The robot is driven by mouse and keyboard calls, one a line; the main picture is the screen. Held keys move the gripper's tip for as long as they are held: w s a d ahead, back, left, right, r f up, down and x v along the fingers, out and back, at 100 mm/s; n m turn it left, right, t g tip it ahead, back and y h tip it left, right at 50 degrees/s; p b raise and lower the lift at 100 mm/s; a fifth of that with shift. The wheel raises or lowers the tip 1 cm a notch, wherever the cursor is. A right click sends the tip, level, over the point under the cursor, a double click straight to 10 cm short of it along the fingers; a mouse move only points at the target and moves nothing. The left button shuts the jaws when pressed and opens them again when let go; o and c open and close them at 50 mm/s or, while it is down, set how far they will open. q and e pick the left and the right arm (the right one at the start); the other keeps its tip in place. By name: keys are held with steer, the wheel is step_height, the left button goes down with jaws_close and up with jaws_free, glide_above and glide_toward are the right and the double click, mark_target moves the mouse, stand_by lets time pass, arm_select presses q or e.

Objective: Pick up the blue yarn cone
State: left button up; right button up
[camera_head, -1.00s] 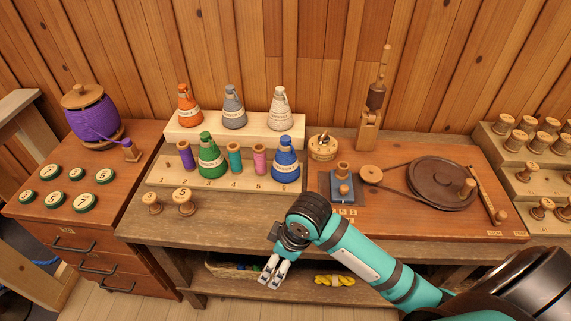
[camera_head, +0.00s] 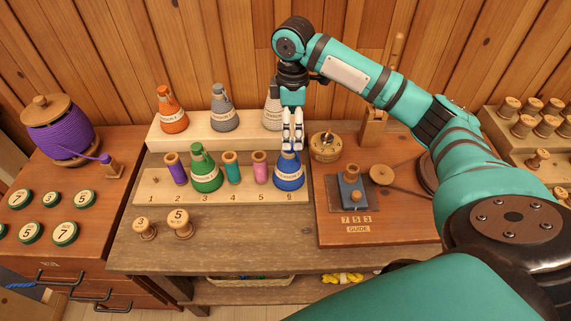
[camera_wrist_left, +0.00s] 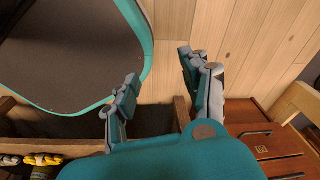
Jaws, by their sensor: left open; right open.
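The blue yarn cone (camera_head: 289,175) stands upright at position 6 on the front wooden step, with a pale label band. My right gripper (camera_head: 292,143) points down directly over it. Its open fingers are at the cone's top and hide part of the tip; I cannot tell whether they touch it. My left gripper (camera_wrist_left: 158,88) shows only in the left wrist view, open and empty, over the floor and drawers.
The green cone (camera_head: 205,172) and a pink spool (camera_head: 260,168) stand left of the blue cone. The white cone (camera_head: 271,115) is behind, partly hidden by my right gripper. The guide block (camera_head: 352,188) is to the right.

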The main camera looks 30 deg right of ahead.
mark_target(291, 151)
arm_select(q)
steer(key=s+g, duration=0.1)
steer(key=s, duration=0.5)
arm_select(e)
steer(key=f, duration=0.4)
steer(key=shift+s+d, duration=0.1)
steer(key=shift+s, duration=0.15)
steer(key=f, duration=0.3)
steer(key=shift+w+f+p, duration=0.2)
steer(key=shift+w+p, duration=0.2)
steer(key=shift+f, duration=0.85)
steer(key=f, duration=0.1)
steer(key=f+p, duration=0.1)
steer(key=f, duration=0.2)
steer(key=shift+w+f, duration=0.2)
steer(key=shift+w, duration=0.15)
steer(key=shift+f, duration=0.25)
steer(key=c, duration=1.7)
arm_select(q)
steer(key=w+r, duration=0.2)
steer(key=w, duration=0.1)
steer(key=shift+w+r, duration=0.15)
steer(key=shift+w, duration=0.05)
